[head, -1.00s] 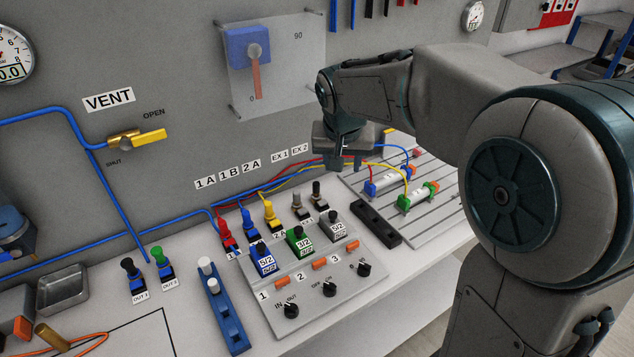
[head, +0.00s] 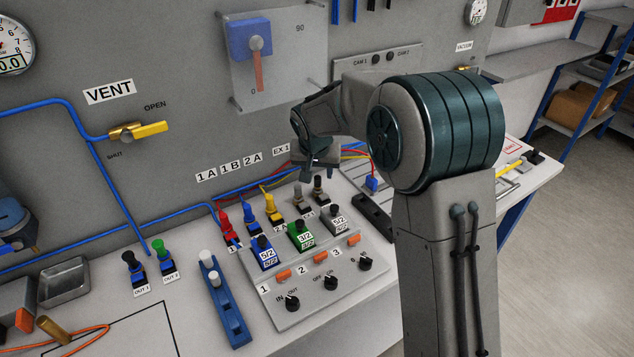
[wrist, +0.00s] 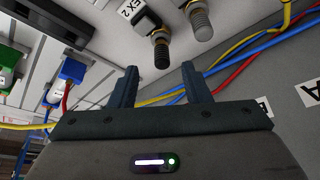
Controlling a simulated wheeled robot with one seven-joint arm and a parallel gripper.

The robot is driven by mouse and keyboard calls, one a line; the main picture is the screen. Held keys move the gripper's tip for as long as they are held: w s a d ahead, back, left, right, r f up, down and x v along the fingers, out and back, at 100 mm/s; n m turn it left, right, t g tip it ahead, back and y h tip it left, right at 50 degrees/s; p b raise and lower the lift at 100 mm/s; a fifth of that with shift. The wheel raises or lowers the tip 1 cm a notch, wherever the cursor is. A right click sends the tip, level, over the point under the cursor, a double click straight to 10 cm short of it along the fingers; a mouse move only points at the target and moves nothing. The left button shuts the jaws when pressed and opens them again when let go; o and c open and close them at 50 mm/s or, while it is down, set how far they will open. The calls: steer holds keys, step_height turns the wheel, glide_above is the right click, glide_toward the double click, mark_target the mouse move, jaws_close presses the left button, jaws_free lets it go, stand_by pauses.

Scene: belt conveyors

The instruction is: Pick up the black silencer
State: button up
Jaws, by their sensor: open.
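The black silencer (head: 319,185) stands upright in the rightmost port at the back of the sloped valve panel. In the wrist view the black silencer (wrist: 161,52) is beside the EX 2 label, just past the fingertips and lined up with the gap between them. My gripper (head: 318,167) is just above it in the head view, fingers downward. In the wrist view my gripper (wrist: 159,68) is open and empty. A grey silencer (head: 297,192) stands immediately left of the black one, and this grey silencer also shows in the wrist view (wrist: 201,22).
Red, blue and yellow fittings (head: 247,219) with hoses line the panel (head: 315,292) further left. A dark slotted block (head: 372,216) lies right of the panel. A blue rail (head: 233,325) with white pieces lies left. The grey wall rises close behind the ports.

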mark_target(318, 177)
steer(key=p+x, duration=0.1)
steer(key=x, duration=0.4)
steer(key=shift+w+a, duration=0.1)
steer(key=shift+a, duration=0.05)
steer(key=shift+r, duration=0.1)
